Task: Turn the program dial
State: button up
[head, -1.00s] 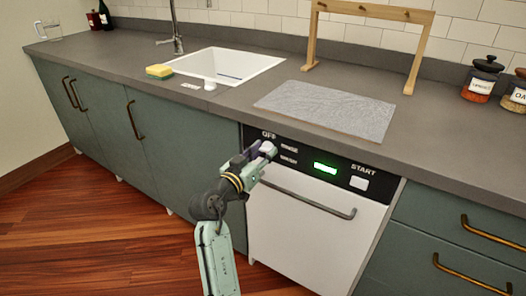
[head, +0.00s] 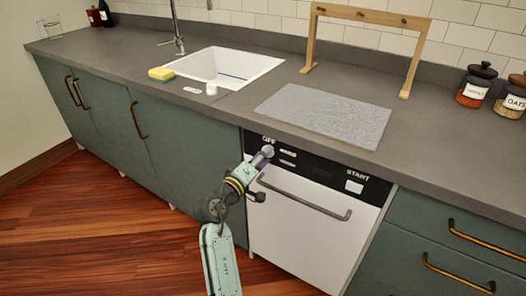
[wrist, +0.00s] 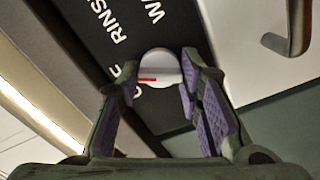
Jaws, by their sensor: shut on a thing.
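The program dial (wrist: 160,66) is a round white knob with a red mark, on the black panel of the white dishwasher (head: 300,225). In the wrist view its red mark lies roughly level, pointing to the left, toward the partly hidden OFF lettering. My gripper (head: 264,156) is at the left end of the panel in the head view and hides the dial there. In the wrist view its two purple-padded fingers are shut on the dial, one on each side. The RINSE and WASH labels show beside the dial.
The START button (head: 354,186) is on the right of the panel, and the display area is dark. The dishwasher handle (head: 305,197) runs just below the panel. The grey counter (head: 420,140) overhangs above. A grey mat (head: 325,115) lies on it.

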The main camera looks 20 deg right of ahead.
jog(key=n+p, duration=0.3)
jog(key=n, duration=0.2)
jog(key=shift+n+p, duration=0.3)
jog(key=shift+p, duration=0.05)
dwell(0.4)
jog(key=o, duration=1.2)
jog(key=shift+c, duration=0.2)
jog(key=v, duration=1.2)
